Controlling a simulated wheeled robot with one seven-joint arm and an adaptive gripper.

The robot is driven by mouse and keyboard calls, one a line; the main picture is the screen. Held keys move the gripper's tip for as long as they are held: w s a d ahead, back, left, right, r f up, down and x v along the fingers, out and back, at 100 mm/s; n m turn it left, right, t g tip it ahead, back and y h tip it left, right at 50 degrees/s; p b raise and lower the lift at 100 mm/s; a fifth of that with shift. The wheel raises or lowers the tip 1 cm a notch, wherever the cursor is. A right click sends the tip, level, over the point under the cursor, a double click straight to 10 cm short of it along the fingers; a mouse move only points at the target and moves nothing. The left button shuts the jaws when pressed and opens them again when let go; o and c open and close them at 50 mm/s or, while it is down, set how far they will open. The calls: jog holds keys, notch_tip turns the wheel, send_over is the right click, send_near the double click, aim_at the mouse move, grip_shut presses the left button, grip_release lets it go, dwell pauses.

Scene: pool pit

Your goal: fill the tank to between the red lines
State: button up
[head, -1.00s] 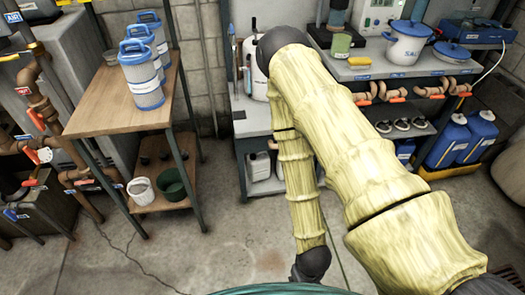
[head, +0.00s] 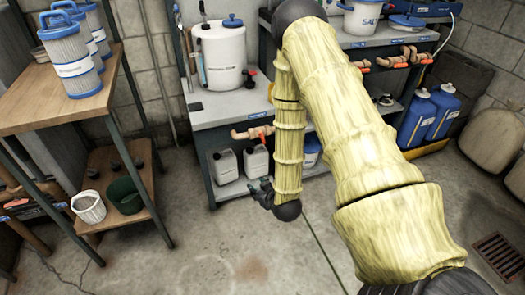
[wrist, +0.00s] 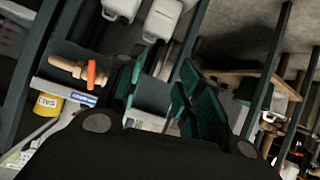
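The tank (head: 220,55), white with a blue lid, stands upright on a grey bench (head: 215,108). Any red lines or liquid level on it are too small to tell. Below the bench top is a copper-coloured pipe valve (head: 255,132) with an orange handle; an orange-handled valve (wrist: 82,72) also shows at left in the wrist view. My gripper (head: 258,190) hangs in front of the bench, below the valve, partly hidden by my arm. In the wrist view my gripper's green fingers (wrist: 158,95) are apart with nothing between them.
White jugs (head: 255,163) stand on the low shelf under the tank. A wooden rack (head: 60,110) with blue-capped filters stands left. A second bench (head: 385,38) at right carries a salt pot and more orange-handled valves. The concrete floor in front is clear.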

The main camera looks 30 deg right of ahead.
jog(key=w+d+t+h+b, duration=0.1)
jog(key=w+d+t+b, duration=0.2)
jog(key=w+d+b, duration=0.3)
jog(key=t+h+b, duration=0.2)
jog(key=t+b, duration=0.1)
send_near(263, 138)
jog(key=b+x, duration=0.2)
jog(key=x, duration=0.7)
jog(key=shift+w+a+b, duration=0.1)
jog(key=shift+w+b, duration=0.2)
jog(key=shift+b, duration=0.1)
grip_shut()
